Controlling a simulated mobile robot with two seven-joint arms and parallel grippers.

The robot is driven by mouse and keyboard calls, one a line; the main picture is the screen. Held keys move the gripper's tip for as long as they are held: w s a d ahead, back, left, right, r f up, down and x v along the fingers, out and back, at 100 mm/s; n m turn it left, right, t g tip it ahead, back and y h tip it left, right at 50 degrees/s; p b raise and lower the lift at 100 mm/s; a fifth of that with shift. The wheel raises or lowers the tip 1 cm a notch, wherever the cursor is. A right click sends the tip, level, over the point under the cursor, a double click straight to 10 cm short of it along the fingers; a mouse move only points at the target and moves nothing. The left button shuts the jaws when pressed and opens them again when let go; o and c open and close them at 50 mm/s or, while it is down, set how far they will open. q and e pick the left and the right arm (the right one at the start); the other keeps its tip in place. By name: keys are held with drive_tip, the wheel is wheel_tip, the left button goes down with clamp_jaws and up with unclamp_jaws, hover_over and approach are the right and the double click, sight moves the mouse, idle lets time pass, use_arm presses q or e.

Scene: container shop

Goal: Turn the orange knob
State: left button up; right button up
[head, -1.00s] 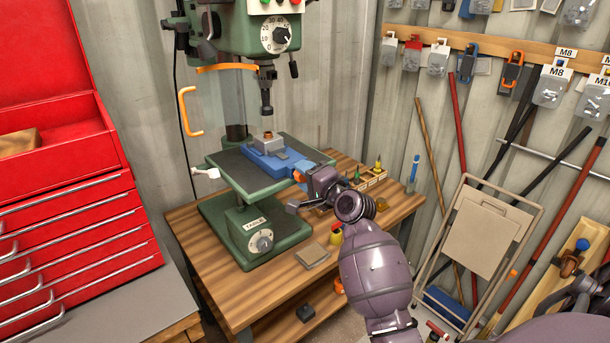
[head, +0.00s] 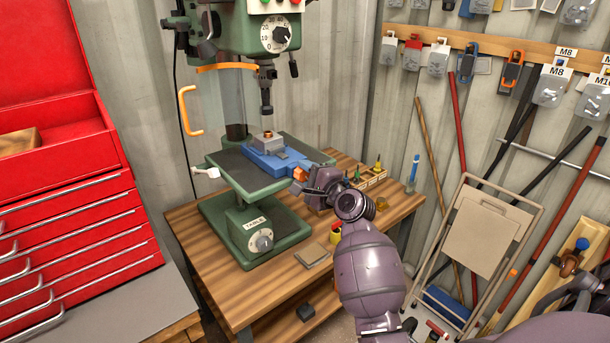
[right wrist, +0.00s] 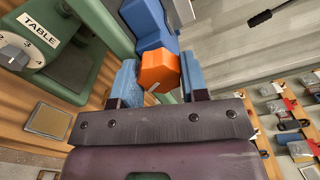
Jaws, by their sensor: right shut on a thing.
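The orange knob (right wrist: 158,72) is a faceted block at the end of the blue vise (head: 268,160) on the drill press table (head: 236,178). In the head view the knob (head: 300,174) shows just left of my right gripper (head: 305,180). My right gripper is shut on the knob: in the right wrist view its two blue fingers (right wrist: 160,80) stand on either side of it. A copper-coloured workpiece (head: 267,138) sits on top of the vise. My left gripper is not in view.
The green drill press (head: 240,40) stands on a wooden workbench (head: 310,240). A square pad (head: 313,255) and a small yellow-topped container (head: 336,232) are on the bench near my right arm. A red tool chest (head: 70,220) is at the left.

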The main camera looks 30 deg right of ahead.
drive_tip(key=o, duration=0.9)
drive_tip(key=s, duration=0.3)
drive_tip(key=s+b, duration=0.1)
drive_tip(key=s, duration=0.6)
drive_tip(key=shift+s+d, duration=0.4)
